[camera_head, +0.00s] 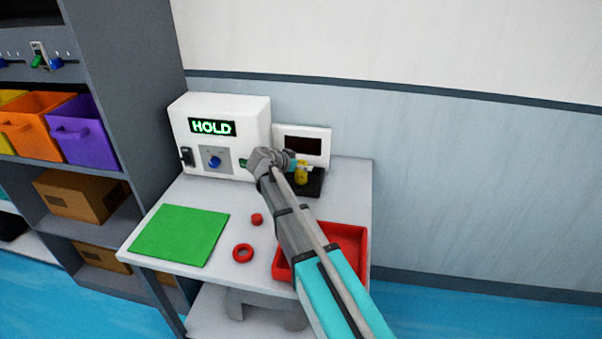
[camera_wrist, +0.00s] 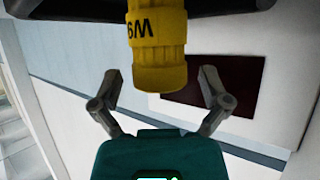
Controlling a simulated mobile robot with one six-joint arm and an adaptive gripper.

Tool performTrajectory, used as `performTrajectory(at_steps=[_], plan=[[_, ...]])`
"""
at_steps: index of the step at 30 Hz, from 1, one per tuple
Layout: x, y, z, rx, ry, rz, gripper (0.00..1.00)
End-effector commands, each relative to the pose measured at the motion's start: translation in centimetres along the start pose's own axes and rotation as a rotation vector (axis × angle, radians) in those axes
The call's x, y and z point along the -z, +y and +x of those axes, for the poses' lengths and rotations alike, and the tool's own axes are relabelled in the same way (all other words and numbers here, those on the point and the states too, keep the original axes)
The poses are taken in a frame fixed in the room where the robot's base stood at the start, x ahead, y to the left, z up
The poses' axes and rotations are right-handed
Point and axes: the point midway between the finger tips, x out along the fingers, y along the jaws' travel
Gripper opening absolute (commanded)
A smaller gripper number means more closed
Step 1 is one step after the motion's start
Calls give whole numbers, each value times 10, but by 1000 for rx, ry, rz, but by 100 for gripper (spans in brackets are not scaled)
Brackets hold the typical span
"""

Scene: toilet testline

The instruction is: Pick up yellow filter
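The yellow filter (camera_head: 301,173) stands upright on a black base (camera_head: 316,182) at the back right of the white table. In the wrist view the filter (camera_wrist: 158,50) is large, with dark lettering, and appears upside down. My gripper (camera_head: 285,161) is at the filter's left in the head view. In the wrist view my gripper (camera_wrist: 158,85) is open, with one finger on each side of the filter and a visible gap to both. The filter's far end is cut off by the black base at the top of the wrist view.
A white machine reading HOLD (camera_head: 222,135) stands left of my gripper, and a white panel with a dark screen (camera_head: 303,145) is behind the filter. A red tray (camera_head: 352,240), red ring (camera_head: 243,253), small red piece (camera_head: 257,219) and green mat (camera_head: 180,235) lie in front.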

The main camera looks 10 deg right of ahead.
Motion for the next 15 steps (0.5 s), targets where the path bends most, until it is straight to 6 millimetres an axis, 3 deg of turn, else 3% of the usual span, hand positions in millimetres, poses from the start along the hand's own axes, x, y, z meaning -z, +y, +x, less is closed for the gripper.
performTrajectory(at_steps=[2, 12, 15], plan=[[0, 0, 0, 0, 0, 0, 72], [0, 0, 0, 0, 0, 0, 10], [0, 0, 0, 0, 0, 0, 3]])
